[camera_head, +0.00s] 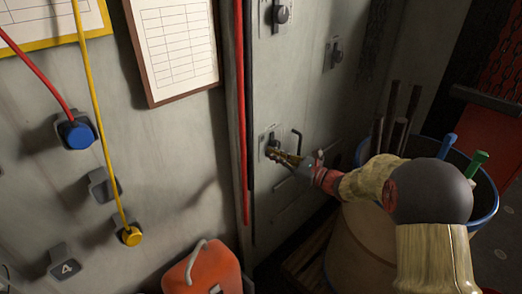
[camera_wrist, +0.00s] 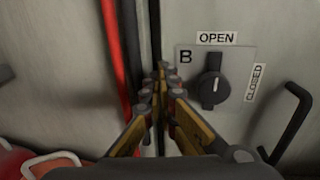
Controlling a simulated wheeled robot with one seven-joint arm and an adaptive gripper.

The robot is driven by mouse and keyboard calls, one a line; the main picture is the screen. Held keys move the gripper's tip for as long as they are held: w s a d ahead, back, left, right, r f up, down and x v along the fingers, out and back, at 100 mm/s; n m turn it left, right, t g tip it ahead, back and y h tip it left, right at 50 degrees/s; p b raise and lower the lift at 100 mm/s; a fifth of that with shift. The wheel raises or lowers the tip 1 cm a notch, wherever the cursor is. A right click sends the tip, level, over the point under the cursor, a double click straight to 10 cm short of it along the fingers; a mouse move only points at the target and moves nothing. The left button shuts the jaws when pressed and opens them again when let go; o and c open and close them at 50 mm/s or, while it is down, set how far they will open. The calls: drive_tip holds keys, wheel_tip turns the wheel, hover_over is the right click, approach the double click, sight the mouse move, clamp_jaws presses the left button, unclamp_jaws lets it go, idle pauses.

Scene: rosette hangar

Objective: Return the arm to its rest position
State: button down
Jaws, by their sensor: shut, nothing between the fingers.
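My gripper (camera_head: 273,153) is at the end of my outstretched arm, in front of the grey cabinet wall in the head view. In the wrist view its fingers (camera_wrist: 160,88) are together with nothing between them. The fingers appear apart from the knob. In the head view my gripper partly covers this knob's plate (camera_head: 265,138).
A black bent handle (camera_wrist: 288,125) juts out right of the knob. A red hose (camera_head: 240,110) hangs left of the cabinet edge. An orange canister (camera_head: 205,272) stands below. A blue-rimmed barrel (camera_head: 487,215) holding rods is beside my arm. Blue (camera_head: 77,134) and yellow (camera_head: 131,236) plugs are at left.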

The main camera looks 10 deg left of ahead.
drive_tip(key=shift+s+v, duration=0.3)
drive_tip(key=shift+v, duration=3.2)
drive_tip(key=s+a+f+n+g+h, duration=0.2)
drive_tip(key=s+f+n+g, duration=0.25)
drive_tip(key=s+f, duration=0.3)
drive_tip(key=s+d+f+n+g+h, duration=0.1)
drive_tip(key=s+d+n+g+h, duration=0.1)
drive_tip(key=s+n, duration=0.35)
drive_tip(key=s+d+f+n+g+h, duration=0.1)
drive_tip(key=s+d+n+g+h, duration=0.15)
drive_tip(key=s, duration=0.55)
drive_tip(key=s+d+r+n+t+h, duration=0.1)
drive_tip(key=s+d+r+n+h, duration=0.3)
drive_tip(key=s+d, duration=0.3)
drive_tip(key=s+d+r+n+t+h, duration=0.1)
drive_tip(key=s+d+r+n+h, duration=0.15)
drive_tip(key=s+d+n, duration=0.3)
drive_tip(key=s+d+r+n+t+h, duration=0.1)
drive_tip(key=s+d+r+t+h, duration=0.1)
drive_tip(key=r, duration=0.6)
drive_tip(key=shift+s+d+r+n+t+h+p, duration=0.4)
drive_tip(key=shift+s+d+t, duration=0.65)
drive_tip(key=shift+s, duration=0.65)
